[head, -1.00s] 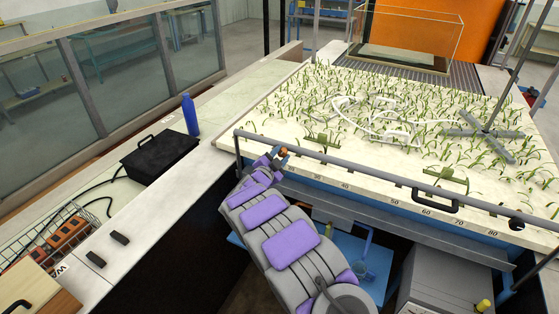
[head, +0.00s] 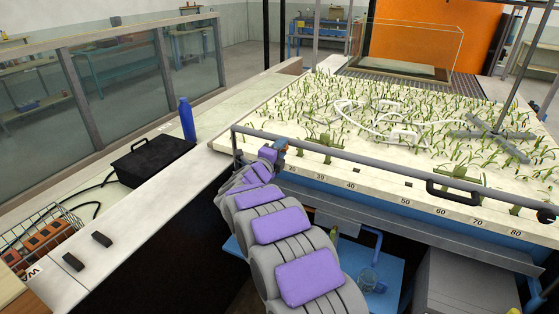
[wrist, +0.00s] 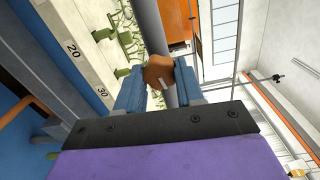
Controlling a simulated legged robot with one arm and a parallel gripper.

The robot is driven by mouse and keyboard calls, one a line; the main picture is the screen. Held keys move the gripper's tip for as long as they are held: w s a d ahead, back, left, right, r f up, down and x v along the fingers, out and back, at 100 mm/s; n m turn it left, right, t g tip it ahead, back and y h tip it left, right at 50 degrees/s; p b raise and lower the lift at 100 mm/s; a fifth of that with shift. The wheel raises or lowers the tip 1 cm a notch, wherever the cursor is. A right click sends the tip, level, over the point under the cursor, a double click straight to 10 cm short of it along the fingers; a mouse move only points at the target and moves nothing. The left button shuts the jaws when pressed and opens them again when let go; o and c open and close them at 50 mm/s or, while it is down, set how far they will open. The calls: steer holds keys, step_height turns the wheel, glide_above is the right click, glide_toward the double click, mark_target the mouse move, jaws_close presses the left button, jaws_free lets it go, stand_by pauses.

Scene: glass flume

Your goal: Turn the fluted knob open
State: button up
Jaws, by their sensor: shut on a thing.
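The fluted knob (wrist: 159,70) is orange-brown with a small pale mark on its face. In the wrist view it sits between the two blue fingers of my gripper (wrist: 157,82), in front of the grey rail (wrist: 150,30). The fingers are shut on it from both sides. In the head view my gripper (head: 279,147) is at the left part of the rail along the front edge of the planted bed (head: 330,172). There the knob is small and mostly hidden by my gripper and wrist.
A blue bottle (head: 187,119) and a black case (head: 152,158) stand on the ledge to the left. A blue shelf (head: 375,285) lies below the bed. Green plants rise close behind the rail.

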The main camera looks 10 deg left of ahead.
steer(key=shift+f+m+b, duration=0.15)
steer(key=shift+m+b, duration=0.95)
steer(key=shift+b, duration=0.1)
steer(key=o, duration=1)
steer(key=shift+o, duration=0.2)
steer(key=shift+s, duration=0.1)
steer(key=p+v, duration=0.2)
steer(key=v, duration=1.5)
steer(key=shift+p, duration=0.3)
steer(key=shift+a, duration=0.1)
